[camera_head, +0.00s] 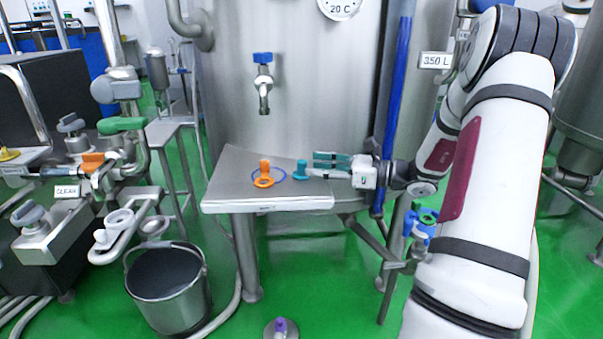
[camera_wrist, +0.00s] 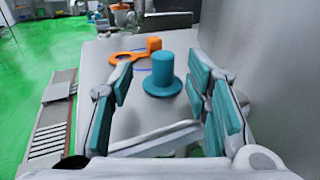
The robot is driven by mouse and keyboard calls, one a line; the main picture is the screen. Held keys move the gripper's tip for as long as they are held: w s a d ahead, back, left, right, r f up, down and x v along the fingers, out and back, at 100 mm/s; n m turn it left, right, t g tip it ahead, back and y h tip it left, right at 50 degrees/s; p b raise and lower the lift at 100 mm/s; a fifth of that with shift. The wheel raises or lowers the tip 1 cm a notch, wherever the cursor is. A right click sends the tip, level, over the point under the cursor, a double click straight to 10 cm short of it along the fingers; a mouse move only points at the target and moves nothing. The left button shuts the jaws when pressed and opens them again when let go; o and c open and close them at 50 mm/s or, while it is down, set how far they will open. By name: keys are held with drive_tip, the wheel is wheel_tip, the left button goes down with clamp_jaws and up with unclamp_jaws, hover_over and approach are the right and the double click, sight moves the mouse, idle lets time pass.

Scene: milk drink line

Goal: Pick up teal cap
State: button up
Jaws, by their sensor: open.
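The teal cap (camera_head: 301,169) stands on the small metal table (camera_head: 228,187) in front of the large tank, a flanged shape with a raised round top. It also shows in the wrist view (camera_wrist: 163,75), upright and ahead between my fingers. My gripper (camera_head: 322,164) is at the cap's right in the head view, low over the table, with its fingers pointing left at it. In the wrist view my gripper (camera_wrist: 165,85) has its teal-padded fingers spread apart. Nothing is held. Whether a finger touches the cap cannot be told.
An orange ring-shaped piece (camera_head: 264,176) lies just left of the cap, by a blue ring (camera_head: 283,175). The tank wall (camera_head: 290,90) rises behind the table, with a blue-handled tap (camera_head: 263,82) above. A bucket (camera_head: 168,287) stands on the floor at the left.

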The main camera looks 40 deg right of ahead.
sight(302, 174)
drive_tip(key=b+x, duration=0.2)
drive_tip(key=x, duration=0.2)
drive_tip(key=shift+w+f, duration=0.2)
drive_tip(key=shift+w+a, duration=0.15)
drive_tip(key=shift+w, duration=0.15)
clamp_jaws()
